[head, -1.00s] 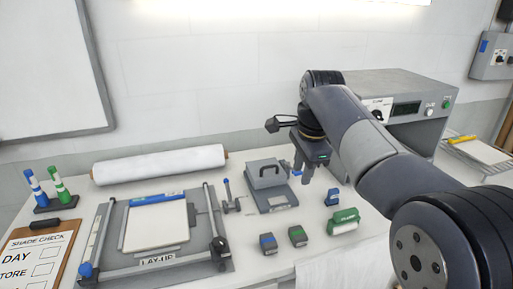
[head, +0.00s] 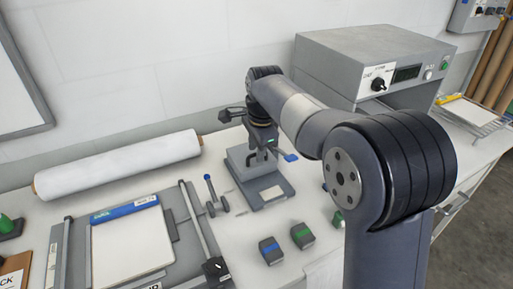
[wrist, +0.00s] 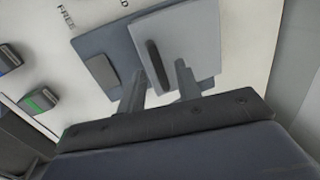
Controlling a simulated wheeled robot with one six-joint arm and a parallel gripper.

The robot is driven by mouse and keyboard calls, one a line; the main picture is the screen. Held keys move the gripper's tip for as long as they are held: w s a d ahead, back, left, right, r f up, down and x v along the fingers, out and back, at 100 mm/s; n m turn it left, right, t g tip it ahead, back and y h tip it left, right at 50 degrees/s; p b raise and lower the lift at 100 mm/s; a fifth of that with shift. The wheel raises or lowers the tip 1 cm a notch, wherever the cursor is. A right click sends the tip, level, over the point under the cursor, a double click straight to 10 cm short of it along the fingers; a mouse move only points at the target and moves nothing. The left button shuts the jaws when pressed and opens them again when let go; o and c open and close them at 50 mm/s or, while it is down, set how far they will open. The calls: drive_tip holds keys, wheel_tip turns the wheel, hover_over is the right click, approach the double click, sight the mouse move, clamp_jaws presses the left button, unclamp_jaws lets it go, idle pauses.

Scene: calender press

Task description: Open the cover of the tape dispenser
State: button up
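A grey box on a flat base, which I take for the tape dispenser (head: 271,188), stands on the bench in the head view. Its light grey cover (wrist: 198,40) carries a dark bar handle (wrist: 158,64) in the wrist view, and the cover looks closed. My gripper (head: 262,153) is right above the cover, pointing down. In the wrist view my gripper (wrist: 161,72) has its two fingers apart, one on each side of the handle. I cannot tell whether they touch it. My gripper hides part of the cover in the head view.
A small blue-topped lever (head: 209,188) stands left of the box. Two small blocks, blue (head: 270,250) and green (head: 302,236), lie in front. A white roll (head: 120,165) lies behind left, and a large grey machine (head: 345,60) stands behind right.

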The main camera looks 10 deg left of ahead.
drive_tip(key=shift+c, duration=0.2)
clamp_jaws()
idle(0.5)
